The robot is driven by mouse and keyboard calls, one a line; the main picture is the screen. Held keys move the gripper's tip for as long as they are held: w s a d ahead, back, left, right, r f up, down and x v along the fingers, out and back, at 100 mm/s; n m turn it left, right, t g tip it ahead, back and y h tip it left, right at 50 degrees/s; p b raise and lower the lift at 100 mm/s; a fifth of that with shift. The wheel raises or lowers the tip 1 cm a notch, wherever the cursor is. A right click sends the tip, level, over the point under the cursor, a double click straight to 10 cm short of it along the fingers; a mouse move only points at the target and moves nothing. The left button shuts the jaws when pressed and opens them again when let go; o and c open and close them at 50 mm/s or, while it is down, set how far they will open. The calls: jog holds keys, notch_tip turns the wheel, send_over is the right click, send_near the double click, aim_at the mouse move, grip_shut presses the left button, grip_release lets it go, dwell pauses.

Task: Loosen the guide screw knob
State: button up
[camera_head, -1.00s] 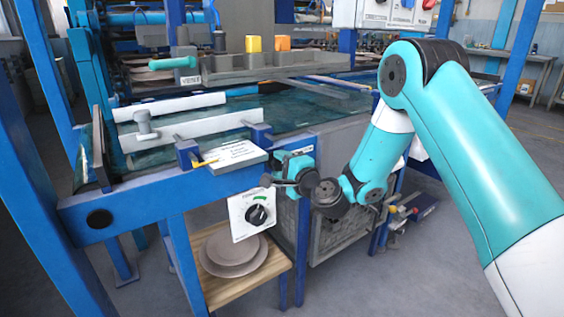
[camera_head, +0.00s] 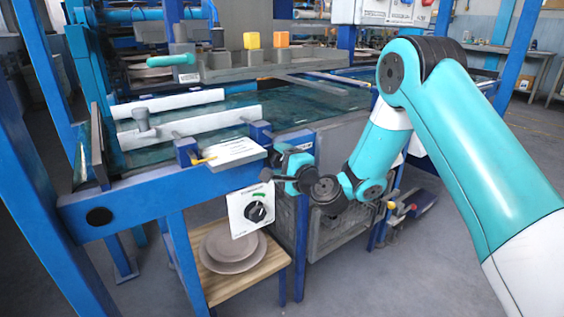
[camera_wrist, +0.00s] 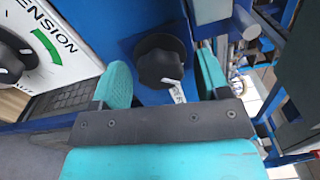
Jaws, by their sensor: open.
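A black lobed knob (camera_wrist: 160,62) is mounted on a blue surface in the wrist view; I take it as the guide screw knob. My gripper (camera_wrist: 162,78) is open, with one teal finger on each side of this knob. The knob is between the fingers in the picture; I cannot tell whether either finger touches it. A small white label below the knob is partly covered by my gripper. In the head view my gripper (camera_head: 286,170) is at the front corner of the blue frame, and this knob is hidden or too small to make out there.
A white tension panel with a black dial (camera_head: 256,211) is left of and below my gripper; the panel (camera_wrist: 70,35) is close to the left finger. A white plate with print (camera_head: 233,154) lies above it. Stacked plates (camera_head: 232,247) rest on a wooden shelf below.

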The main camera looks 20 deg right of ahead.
jog(key=shift+s+d+f+b, duration=0.2)
jog(key=shift+s+b, duration=0.25)
jog(key=shift+b, duration=0.45)
jog(key=b+v, duration=1.6)
jog(key=b, duration=0.4)
jog(key=shift+s+r, duration=0.2)
